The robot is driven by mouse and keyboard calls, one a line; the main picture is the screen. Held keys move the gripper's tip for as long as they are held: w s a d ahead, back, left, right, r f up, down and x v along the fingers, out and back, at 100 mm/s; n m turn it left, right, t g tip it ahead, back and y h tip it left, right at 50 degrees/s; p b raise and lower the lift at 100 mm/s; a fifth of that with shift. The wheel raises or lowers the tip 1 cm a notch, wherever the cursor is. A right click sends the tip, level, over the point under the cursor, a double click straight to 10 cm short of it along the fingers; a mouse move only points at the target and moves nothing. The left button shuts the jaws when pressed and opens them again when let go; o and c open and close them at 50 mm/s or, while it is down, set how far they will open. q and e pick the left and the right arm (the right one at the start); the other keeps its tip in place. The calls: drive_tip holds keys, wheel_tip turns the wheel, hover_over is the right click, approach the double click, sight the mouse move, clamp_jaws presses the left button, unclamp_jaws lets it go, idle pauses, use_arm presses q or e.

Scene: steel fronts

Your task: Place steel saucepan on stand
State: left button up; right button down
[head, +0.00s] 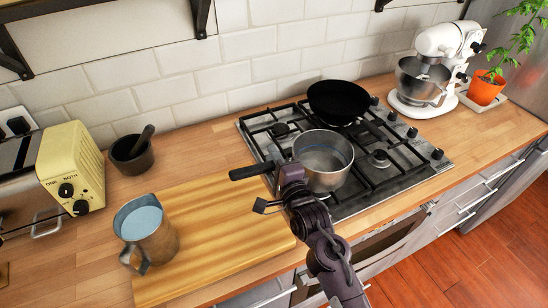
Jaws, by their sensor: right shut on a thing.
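The steel saucepan (341,178) is at the front left of the gas hob, upright or nearly so, with its black handle (251,171) pointing left over the board. I cannot tell whether its base touches the black pan stand (262,142) of the hob or hangs just above it. My right gripper (277,190) is shut on the saucepan on its near left side, by the root of the handle. The arm hides part of the pan's side and the hob's front left. My left gripper is not in view.
A black frying pan (338,101) sits on the back of the hob. A wooden board (215,225) with a metal jug (148,235) lies left. A mortar (131,158) and yellow toaster (76,165) stand further left. A white mixer (440,45) and potted plant (485,88) stand right.

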drive_tip(key=shift+f+b, duration=0.35)
idle(0.3)
drive_tip(key=c, duration=1.3)
unclamp_jaws()
drive_tip(key=shift+o, duration=0.2)
drive_tip(key=b+v, duration=0.2)
drive_tip(key=v, duration=0.5)
drive_tip(key=shift+s, duration=0.4)
drive_tip(key=shift+d, duration=0.1)
